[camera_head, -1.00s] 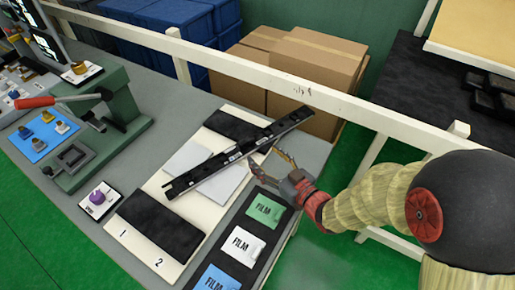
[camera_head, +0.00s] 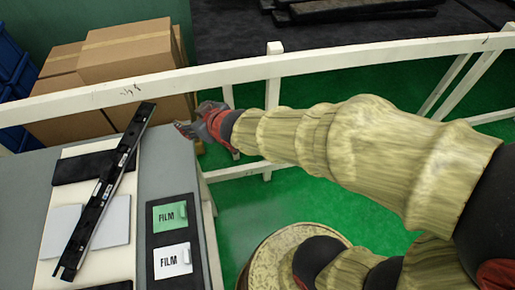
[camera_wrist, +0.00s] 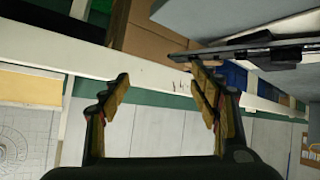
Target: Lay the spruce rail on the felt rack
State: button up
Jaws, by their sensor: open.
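A long, near-black rail (camera_head: 104,192) with small pale marks lies diagonally across a white board with dark pads; no other rail lies there, and I cannot make out a spruce tint. It also shows in the wrist view (camera_wrist: 262,49) at upper right, by the right fingertip. My gripper (camera_head: 180,128) is open and empty, right of the rail's far end and apart from it in the head view. The wrist view shows its spread fingers (camera_wrist: 158,76). A black, felt-like surface (camera_head: 235,38) behind the white fence, perhaps the felt rack, carries dark bars (camera_head: 350,8).
The white fence (camera_head: 330,58) runs between the bench and the black surface. Cardboard boxes (camera_head: 125,50) stand behind it at left. A black tray with green (camera_head: 170,216) and white (camera_head: 172,261) FILM packs lies near the bench's right edge. Green floor is open beyond.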

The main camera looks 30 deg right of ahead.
jog(key=s+d+r+m+g, duration=0.1)
jog(key=s+d, duration=0.1)
jog(key=s, duration=0.5)
jog(key=s+d+r+m+g+h, duration=0.1)
jog(key=s+d+r+m+g, duration=0.1)
jog(key=s, duration=0.6)
jog(key=s+d+r+m+g+h, duration=0.1)
jog(key=s+d+r+g, duration=0.1)
jog(key=s+d, duration=0.2)
jog(key=s, duration=0.3)
jog(key=shift+s+d+r+m, duration=0.2)
jog(key=shift+s+d+m, duration=0.05)
jog(key=shift+m, duration=0.15)
